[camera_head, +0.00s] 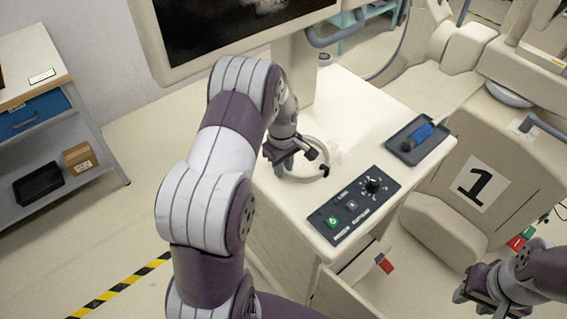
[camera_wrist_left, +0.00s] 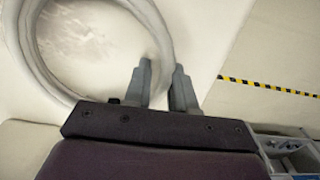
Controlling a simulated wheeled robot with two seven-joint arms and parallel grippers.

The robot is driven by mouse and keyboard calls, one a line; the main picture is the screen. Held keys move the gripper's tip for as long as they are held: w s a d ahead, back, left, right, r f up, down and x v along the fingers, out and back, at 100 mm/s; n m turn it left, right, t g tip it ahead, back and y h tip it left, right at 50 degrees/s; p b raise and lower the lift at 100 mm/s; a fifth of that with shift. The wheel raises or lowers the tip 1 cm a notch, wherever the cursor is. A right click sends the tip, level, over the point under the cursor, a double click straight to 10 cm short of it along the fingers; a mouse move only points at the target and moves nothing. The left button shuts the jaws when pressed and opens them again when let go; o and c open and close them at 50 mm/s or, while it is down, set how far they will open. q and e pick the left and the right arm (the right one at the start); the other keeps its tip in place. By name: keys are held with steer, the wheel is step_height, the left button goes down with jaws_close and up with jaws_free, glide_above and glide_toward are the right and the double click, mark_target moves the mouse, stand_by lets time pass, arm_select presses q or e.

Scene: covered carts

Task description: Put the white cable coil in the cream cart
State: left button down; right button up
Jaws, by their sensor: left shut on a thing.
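The white cable coil (camera_head: 322,158) is a pale ring at the left side of a cream cabinet's top (camera_head: 335,100). My left gripper (camera_head: 284,163) is shut on the coil's near-left side. In the left wrist view the coil (camera_wrist_left: 160,35) is a thick loop passing between the two grey fingers (camera_wrist_left: 160,88). I cannot tell whether the coil touches the top. My right gripper (camera_head: 478,290) is at the lower right, apart from the coil; its jaw state is unclear. A cream body marked 1 (camera_head: 435,185) stands at right; I cannot tell which unit is the cream cart.
A monitor (camera_head: 235,30) stands behind. A grey shelf unit (camera_head: 85,128) is at left. Floor between shelf and cabinet is clear.

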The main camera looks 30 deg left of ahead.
arm_select(q)
steer(key=c, duration=0.9)
jaws_free()
steer(key=shift+w, duration=0.1)
steer(key=shift+r, duration=0.1)
